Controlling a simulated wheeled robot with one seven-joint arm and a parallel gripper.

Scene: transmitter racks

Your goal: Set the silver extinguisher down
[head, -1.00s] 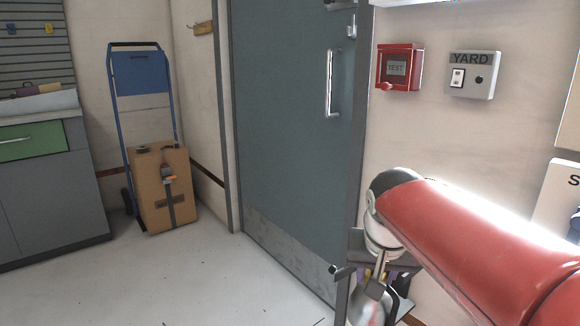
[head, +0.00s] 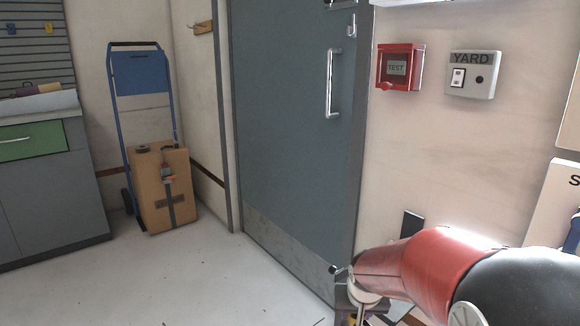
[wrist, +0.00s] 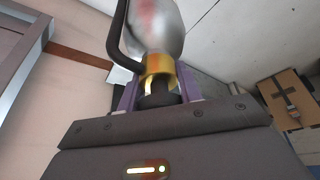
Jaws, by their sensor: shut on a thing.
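The silver extinguisher (wrist: 155,28) shows in the wrist view, its metal body at the top middle with a brass-coloured collar (wrist: 160,70) and a black hose curving at its left. The purple fingers of my gripper (wrist: 159,92) are shut around its neck, just below the collar in the picture. In the head view my red arm reaches down at the lower right. The extinguisher's body is out of that view, below the bottom edge. I cannot tell whether its base touches the floor.
A grey-blue door (head: 290,130) stands beside my arm. A cardboard box (head: 162,190) on a blue hand truck (head: 141,78) stands at the back left, near a grey cabinet (head: 50,205). The pale floor (head: 180,280) between is clear. A red TEST box (head: 399,68) hangs on the wall.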

